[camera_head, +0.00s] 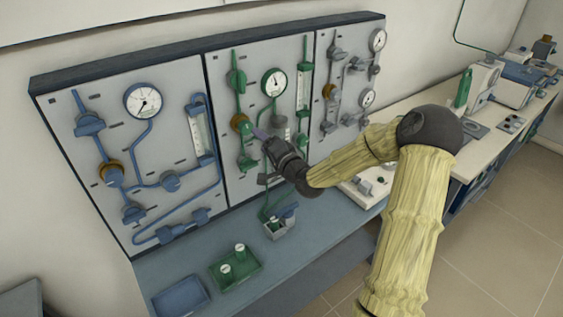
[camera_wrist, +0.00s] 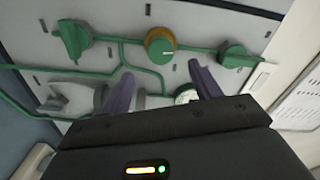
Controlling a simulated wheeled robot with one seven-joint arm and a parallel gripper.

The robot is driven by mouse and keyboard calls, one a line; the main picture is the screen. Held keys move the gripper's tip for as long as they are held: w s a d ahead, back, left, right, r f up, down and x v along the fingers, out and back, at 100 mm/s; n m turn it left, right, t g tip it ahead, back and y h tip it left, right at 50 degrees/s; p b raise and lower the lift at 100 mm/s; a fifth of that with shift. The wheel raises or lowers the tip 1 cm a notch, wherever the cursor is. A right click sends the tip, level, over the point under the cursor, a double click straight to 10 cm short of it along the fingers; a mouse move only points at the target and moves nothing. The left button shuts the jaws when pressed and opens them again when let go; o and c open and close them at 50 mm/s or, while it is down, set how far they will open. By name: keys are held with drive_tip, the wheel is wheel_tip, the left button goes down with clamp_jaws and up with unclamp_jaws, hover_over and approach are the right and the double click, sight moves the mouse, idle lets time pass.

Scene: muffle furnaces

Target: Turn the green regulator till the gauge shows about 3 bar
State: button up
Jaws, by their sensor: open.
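The green regulator is a round knob with a brass-orange ring (camera_head: 239,122) on the middle panel's green piping. In the wrist view the knob (camera_wrist: 160,45) shows a green face with a pale mark, beyond the fingertips. The green-rimmed gauge (camera_head: 273,82) is above and right of it in the head view; its dial is too small to read surely. A pale round dial (camera_wrist: 186,95) shows partly behind the gripper in the wrist view. My gripper (camera_head: 260,134) is just right of the regulator; its purple fingers (camera_wrist: 162,84) are apart with nothing between them.
Green valves stand close by, above (camera_head: 237,80) and below (camera_head: 246,161) the regulator. A green flow tube (camera_head: 303,90) is to the right. A blue panel (camera_head: 70,140) and a grey panel flank it.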

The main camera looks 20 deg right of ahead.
drive_tip(key=b+v, duration=0.1)
drive_tip(key=v, duration=0.8)
idle(1.4)
drive_tip(key=s+a+f+n+g+h, duration=0.35)
drive_tip(key=s+f+n+g, duration=0.25)
drive_tip(key=f+g, duration=0.25)
drive_tip(key=s+a+n+g+h, duration=0.2)
drive_tip(key=s+n+g, duration=0.2)
drive_tip(key=s, duration=1.2)
drive_tip(key=shift+s+a+r+g, duration=0.25)
drive_tip(key=shift+r+g, duration=0.1)
drive_tip(key=shift+g, duration=0.7)
